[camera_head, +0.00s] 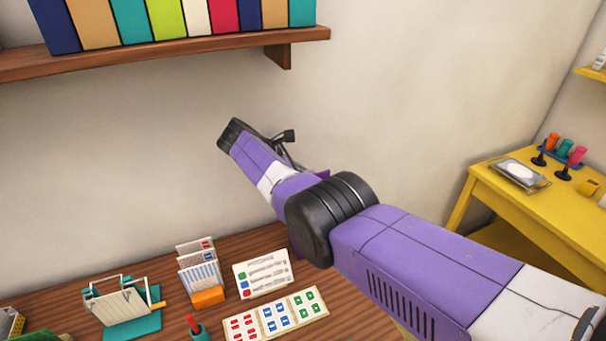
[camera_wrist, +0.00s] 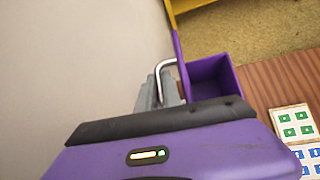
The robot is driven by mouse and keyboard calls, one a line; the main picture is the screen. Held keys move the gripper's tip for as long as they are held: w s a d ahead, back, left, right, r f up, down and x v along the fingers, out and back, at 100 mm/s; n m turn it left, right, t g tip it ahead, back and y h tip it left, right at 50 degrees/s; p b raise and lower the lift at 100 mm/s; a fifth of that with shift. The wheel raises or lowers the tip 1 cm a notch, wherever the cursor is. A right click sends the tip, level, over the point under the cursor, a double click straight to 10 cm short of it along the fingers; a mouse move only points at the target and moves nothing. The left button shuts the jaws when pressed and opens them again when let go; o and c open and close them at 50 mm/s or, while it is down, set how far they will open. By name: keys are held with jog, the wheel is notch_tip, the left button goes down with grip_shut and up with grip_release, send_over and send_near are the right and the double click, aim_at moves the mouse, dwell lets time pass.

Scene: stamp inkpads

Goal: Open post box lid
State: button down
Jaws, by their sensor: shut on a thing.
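The post box (camera_wrist: 213,82) is a purple open-topped box at the edge of the wooden desk in the wrist view. Its purple lid (camera_wrist: 178,52) stands raised along the left side of the opening, seen nearly edge-on. A bent silver handle (camera_wrist: 168,64) sticks out from the lid's left face. My gripper (camera_wrist: 160,84), with grey fingers, is shut on this handle; the wrist housing hides part of the fingers.
Stamp sheets (camera_head: 276,314), a card stand (camera_head: 262,273), a letter rack (camera_head: 200,268) and a teal-based holder (camera_head: 122,303) stand on the desk (camera_head: 240,248). A shelf of books (camera_head: 180,50) hangs above. A yellow table (camera_head: 545,205) with stamps and an inkpad stands at right.

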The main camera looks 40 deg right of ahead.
dwell(0.4)
jog(key=c, duration=1.8)
grip_release()
jog(key=shift+w, duration=0.1)
jog(key=v, duration=0.7)
jog(key=shift+a+r, duration=0.25)
jog(key=shift+a, duration=0.05)
